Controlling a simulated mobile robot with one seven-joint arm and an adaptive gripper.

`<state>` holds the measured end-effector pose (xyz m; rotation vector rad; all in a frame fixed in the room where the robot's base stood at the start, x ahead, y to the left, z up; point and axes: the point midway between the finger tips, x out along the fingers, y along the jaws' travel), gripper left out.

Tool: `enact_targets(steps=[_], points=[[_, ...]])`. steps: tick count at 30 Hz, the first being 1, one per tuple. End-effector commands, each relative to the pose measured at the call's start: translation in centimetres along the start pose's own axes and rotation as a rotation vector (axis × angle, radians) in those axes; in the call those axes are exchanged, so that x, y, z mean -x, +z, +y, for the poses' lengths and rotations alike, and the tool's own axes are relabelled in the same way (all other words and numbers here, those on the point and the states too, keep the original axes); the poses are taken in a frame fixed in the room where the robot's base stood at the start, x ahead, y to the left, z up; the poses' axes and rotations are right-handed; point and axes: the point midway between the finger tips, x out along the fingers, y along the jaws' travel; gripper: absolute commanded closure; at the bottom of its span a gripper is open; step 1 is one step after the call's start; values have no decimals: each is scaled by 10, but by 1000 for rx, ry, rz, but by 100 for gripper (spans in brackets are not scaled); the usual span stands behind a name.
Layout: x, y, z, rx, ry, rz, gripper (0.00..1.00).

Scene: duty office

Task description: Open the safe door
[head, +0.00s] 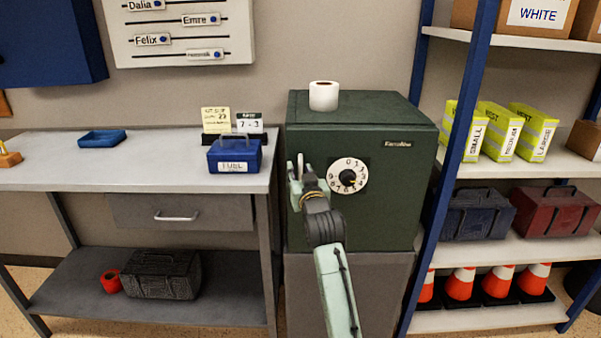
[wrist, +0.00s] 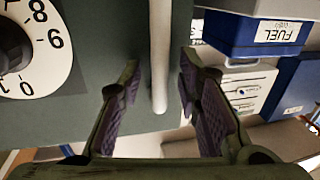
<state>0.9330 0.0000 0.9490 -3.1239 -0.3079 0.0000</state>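The dark green safe (head: 375,225) stands on a grey base, and its front door looks closed. A white dial with black numbers (head: 347,175) is on the door; part of it shows at the left of the wrist view (wrist: 35,45). A pale vertical bar handle (head: 300,165) is at the door's left side, partly hidden by my gripper (head: 298,184). In the wrist view, the handle (wrist: 160,60) lies between the two purple-padded fingers of my gripper (wrist: 160,80). The fingers are apart, with a visible gap on each side of the handle.
A paper roll (head: 323,96) stands on top of the safe. A grey workbench (head: 60,155) at the left holds a blue FUEL box (head: 235,155) close to the safe. A blue-framed shelf (head: 455,165) stands close on the right.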

Motion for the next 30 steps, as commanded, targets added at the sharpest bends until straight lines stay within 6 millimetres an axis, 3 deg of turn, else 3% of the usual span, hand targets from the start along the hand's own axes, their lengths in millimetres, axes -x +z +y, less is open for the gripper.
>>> enact_targets(steps=[13,30], points=[[0,0,0,0,0,0,100],[0,0,0,0,0,0,100]])
